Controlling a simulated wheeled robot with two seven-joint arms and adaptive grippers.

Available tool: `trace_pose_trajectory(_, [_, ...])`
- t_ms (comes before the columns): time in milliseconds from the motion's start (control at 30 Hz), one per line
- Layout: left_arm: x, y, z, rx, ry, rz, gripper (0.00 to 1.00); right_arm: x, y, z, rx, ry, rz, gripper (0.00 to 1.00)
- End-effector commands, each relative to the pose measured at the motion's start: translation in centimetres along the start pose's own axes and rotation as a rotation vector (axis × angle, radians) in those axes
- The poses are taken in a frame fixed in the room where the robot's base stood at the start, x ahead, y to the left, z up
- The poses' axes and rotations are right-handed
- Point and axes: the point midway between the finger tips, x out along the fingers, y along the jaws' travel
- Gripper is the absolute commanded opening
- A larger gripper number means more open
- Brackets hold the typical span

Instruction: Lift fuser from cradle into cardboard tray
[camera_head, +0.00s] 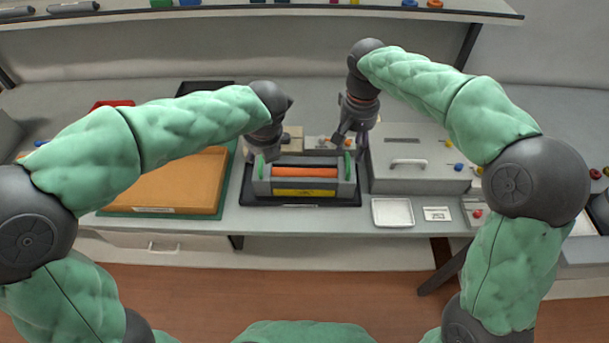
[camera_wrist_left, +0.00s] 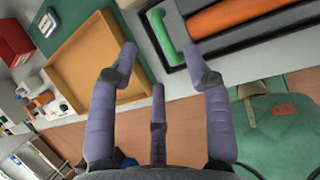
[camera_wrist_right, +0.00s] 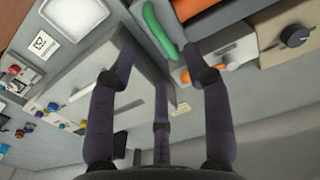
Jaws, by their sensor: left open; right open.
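The fuser, with an orange roller (camera_head: 305,172) and green end handles, sits level in the grey cradle (camera_head: 302,185) at the middle of the bench. My left gripper (camera_head: 268,152) is open above its left end; in the left wrist view the left green handle (camera_wrist_left: 166,36) lies ahead, between the fingers' lines. My right gripper (camera_head: 350,140) is open above the right end; the right green handle (camera_wrist_right: 160,32) shows beyond its fingertips. Neither gripper visibly touches the fuser. The cardboard tray (camera_head: 165,187) lies to the left, empty where visible, partly hidden behind my left arm.
A grey box with a handle (camera_head: 407,162) stands close right of the cradle. A small white tray (camera_head: 393,212) lies in front of it. A beige block with a black knob (camera_wrist_right: 294,36) is behind the cradle. A shelf (camera_head: 250,12) runs above the back.

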Motion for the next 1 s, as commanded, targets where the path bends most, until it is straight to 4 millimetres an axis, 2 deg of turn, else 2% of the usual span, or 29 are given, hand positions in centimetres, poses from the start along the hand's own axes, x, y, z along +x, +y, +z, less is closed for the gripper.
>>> trace_pose_trajectory(200, [3.8,0.0,-0.1,0.001,0.003,0.001,0.50,3.8,0.0,0.1,0.001,-0.003,0.000,0.50])
trace_pose_trajectory(400, [6.3,0.0,0.0,0.000,0.002,0.001,0.50,6.3,0.0,0.0,0.002,-0.002,0.000,0.50])
trace_pose_trajectory(600, [7.3,0.0,0.0,-0.001,0.000,0.000,0.50,7.3,0.0,0.0,0.001,-0.001,0.000,0.50])
trace_pose_trajectory(900, [7.4,0.0,0.0,-0.001,-0.001,0.000,0.50,7.4,0.0,0.0,0.001,0.000,0.000,0.50])
trace_pose_trajectory(933, [7.4,0.0,0.0,-0.001,-0.001,0.000,0.44,7.4,0.0,0.0,0.001,0.000,0.000,0.44])
trace_pose_trajectory(1000, [7.4,0.0,0.0,-0.001,-0.001,0.000,0.24,7.4,0.0,0.0,0.001,0.000,0.000,0.25])
